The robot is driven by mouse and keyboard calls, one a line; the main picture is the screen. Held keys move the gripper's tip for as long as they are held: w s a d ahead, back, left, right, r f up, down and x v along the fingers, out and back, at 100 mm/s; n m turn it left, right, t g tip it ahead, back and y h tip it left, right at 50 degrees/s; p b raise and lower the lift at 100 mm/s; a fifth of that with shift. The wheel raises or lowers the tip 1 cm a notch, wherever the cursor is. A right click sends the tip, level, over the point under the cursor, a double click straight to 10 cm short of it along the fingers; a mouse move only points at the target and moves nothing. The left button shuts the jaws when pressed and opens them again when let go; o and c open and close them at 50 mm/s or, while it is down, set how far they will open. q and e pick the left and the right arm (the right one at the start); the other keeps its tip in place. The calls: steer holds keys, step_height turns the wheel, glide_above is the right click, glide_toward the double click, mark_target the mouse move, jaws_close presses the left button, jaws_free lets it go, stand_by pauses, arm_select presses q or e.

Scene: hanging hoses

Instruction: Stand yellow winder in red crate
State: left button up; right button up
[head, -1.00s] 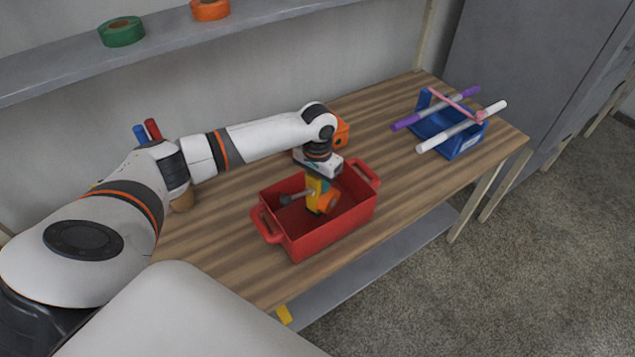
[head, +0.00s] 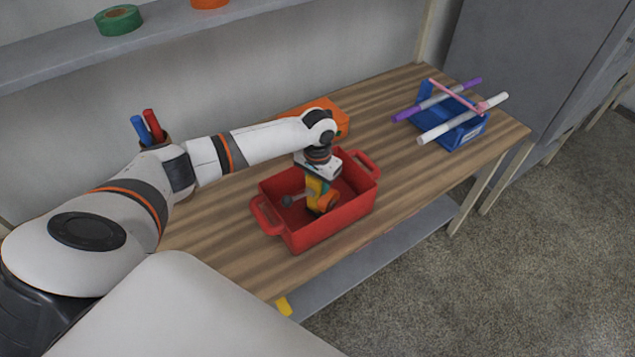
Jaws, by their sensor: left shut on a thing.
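The red crate (head: 335,226) stands on the wooden table, with a handle at each end. The yellow winder (head: 314,190) is inside the crate opening, with an orange round part at its right and a grey crank at its left. It looks roughly upright. My left gripper (head: 317,178) points down over the crate and is shut on the top of the yellow winder. The fingertips are small and partly hidden by the wrist. I cannot tell whether the winder's base touches the crate floor. My right gripper is not in view.
An orange box (head: 322,113) lies behind my left wrist. A blue holder (head: 462,137) with purple, white and pink rods stands at the right. A cup with red and blue pens (head: 150,127) is behind my arm. A shelf (head: 60,62) with tape rolls runs along the wall.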

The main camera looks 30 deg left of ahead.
arm_select(q)
steer(key=shift+f, duration=0.45)
stand_by(0.5)
steer(key=o, duration=1.2)
step_height(320, 180, up, 12)
steer(key=b, duration=0.2)
steer(key=shift+b, duration=0.3)
